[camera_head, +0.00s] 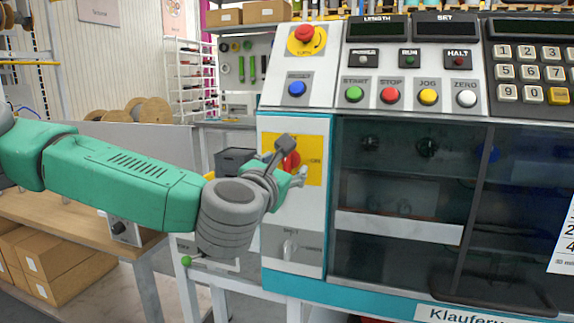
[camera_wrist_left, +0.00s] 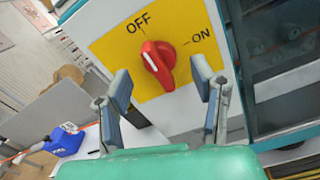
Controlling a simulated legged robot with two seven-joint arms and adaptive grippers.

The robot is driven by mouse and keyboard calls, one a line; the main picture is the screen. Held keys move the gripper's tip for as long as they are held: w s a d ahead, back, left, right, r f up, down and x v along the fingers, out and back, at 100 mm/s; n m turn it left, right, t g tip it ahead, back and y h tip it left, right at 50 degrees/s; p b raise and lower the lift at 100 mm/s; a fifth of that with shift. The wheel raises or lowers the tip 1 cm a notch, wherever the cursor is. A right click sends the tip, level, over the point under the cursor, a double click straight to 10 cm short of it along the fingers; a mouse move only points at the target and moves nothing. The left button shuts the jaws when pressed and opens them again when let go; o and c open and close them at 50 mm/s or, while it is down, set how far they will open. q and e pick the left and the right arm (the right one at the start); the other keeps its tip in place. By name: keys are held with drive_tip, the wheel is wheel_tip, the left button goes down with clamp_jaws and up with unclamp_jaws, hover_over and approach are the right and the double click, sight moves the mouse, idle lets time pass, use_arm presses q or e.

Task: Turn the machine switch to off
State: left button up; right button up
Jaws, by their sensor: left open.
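The machine switch is a red rotary knob (camera_wrist_left: 157,66) on a yellow plate (camera_wrist_left: 104,49) marked OFF and ON. In the left wrist view its handle lies roughly in line with OFF, and a white line runs along it. The switch plate also shows in the head view (camera_head: 315,175), partly hidden by my gripper. My left gripper (camera_wrist_left: 162,82) is open and empty in front of the knob, one finger on each side. I cannot tell whether a finger touches it. It also shows in the head view (camera_head: 294,161). My right gripper is out of view.
Above the switch are a red emergency button (camera_head: 304,33) and a blue button (camera_head: 297,88). Below is another small switch (camera_head: 290,250). A dark glass door (camera_head: 400,195) lies to the right. A wooden bench (camera_head: 60,215) stands left under my arm.

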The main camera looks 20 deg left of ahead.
use_arm(q)
drive_tip(key=s, duration=0.5)
drive_tip(key=shift+s+a+b, duration=0.15)
drive_tip(key=shift+s+b, duration=0.25)
drive_tip(key=s+d+f+m+g+h, duration=0.25)
drive_tip(key=f+m, duration=0.35)
drive_tip(key=f, duration=0.5)
drive_tip(key=s+d+f+m+g+h, duration=0.1)
drive_tip(key=s+d+f+m+g, duration=0.4)
drive_tip(key=f, duration=0.6)
drive_tip(key=s+a+f+m+g, duration=0.1)
drive_tip(key=s+a+f+m, duration=0.1)
drive_tip(key=s+f+m, duration=0.45)
drive_tip(key=s+a+f+m+g, duration=0.1)
drive_tip(key=f+m+g, duration=0.15)
drive_tip(key=f, duration=0.65)
drive_tip(key=s+a+f+m+g+y, duration=0.2)
drive_tip(key=s+a+f+m+g, duration=0.1)
drive_tip(key=s+a+f+m, duration=0.3)
drive_tip(key=s+a+f+m+g+y, duration=0.2)
drive_tip(key=s+a+f+m, duration=0.4)
drive_tip(key=s+a, duration=0.3)
drive_tip(key=s+g, duration=0.1)
drive_tip(key=s, duration=0.2)
drive_tip(key=shift+a+m, duration=0.4)
